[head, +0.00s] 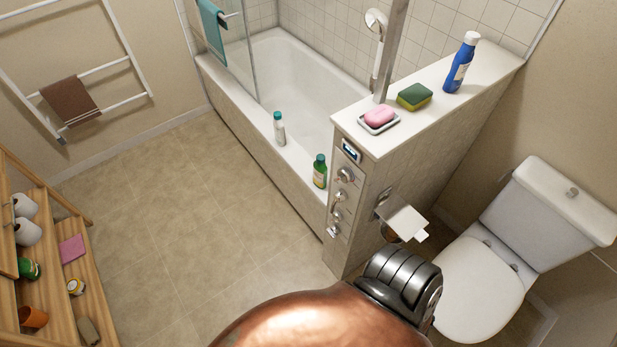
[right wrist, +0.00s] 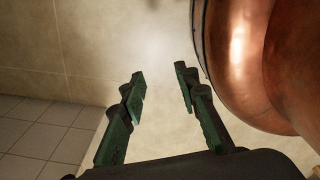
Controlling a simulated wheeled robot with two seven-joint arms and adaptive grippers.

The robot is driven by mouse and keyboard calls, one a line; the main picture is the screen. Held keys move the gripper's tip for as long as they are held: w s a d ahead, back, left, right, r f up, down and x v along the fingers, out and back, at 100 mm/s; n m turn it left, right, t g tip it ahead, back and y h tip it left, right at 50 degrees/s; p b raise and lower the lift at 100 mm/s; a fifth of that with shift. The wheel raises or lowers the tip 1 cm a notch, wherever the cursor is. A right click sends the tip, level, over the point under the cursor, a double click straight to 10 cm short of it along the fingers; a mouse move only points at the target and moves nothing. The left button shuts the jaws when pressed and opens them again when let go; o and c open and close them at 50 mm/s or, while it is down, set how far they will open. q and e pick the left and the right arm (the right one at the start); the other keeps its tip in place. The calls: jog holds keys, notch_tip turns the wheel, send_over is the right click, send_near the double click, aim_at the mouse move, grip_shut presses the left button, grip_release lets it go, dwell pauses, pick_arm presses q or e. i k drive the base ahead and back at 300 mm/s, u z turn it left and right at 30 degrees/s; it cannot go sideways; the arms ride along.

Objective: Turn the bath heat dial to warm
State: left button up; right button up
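A column of controls sits on the end face of the tiled half wall in the head view. At its top is a small display (head: 351,150), with a round metal dial (head: 345,175) below it and further small knobs (head: 339,197) lower down. Their markings are too small to read, so I cannot tell which is the bath heat dial or its setting. My right gripper (right wrist: 158,76) is open in the right wrist view, with nothing between its fingers and a pale blurred surface beyond. No dial shows there. Neither gripper shows in the head view; my copper arm part fills its bottom.
A toilet paper holder (head: 405,220) juts out right of the controls. The toilet (head: 480,285) stands at right. Bottles (head: 320,171) stand on the bathtub rim (head: 300,158). Soap (head: 379,117) and a sponge (head: 414,97) lie on the ledge. The floor (head: 170,210) at left is clear.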

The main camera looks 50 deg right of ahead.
aim_at(344, 175)
jog(key=i, duration=1)
jog(key=z, duration=1.6)
